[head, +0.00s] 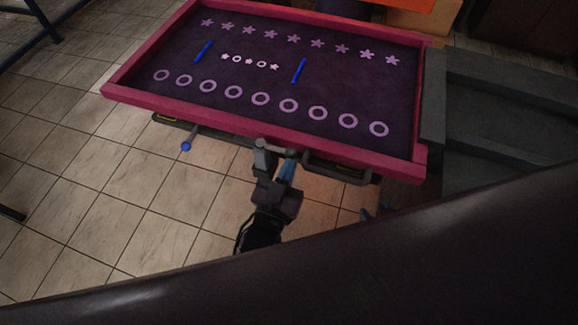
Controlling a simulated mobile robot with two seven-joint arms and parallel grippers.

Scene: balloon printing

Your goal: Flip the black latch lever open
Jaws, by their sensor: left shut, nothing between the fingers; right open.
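A dark handle-like bar (340,172) sits under the table's front edge, just right of this gripper. I cannot tell whether it is the black latch lever, or whether the lever is hidden behind the gripper. A blue part (287,172) shows beside the gripper. My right gripper (375,211) shows only its fingertips, open, below the table's right part; the rest is hidden.
A grey rod with a blue ball knob (186,146) sticks out under the table's front left. The dark table top carries purple stars, rings and two blue bars (299,71). A grey stepped unit (490,110) stands at the right.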

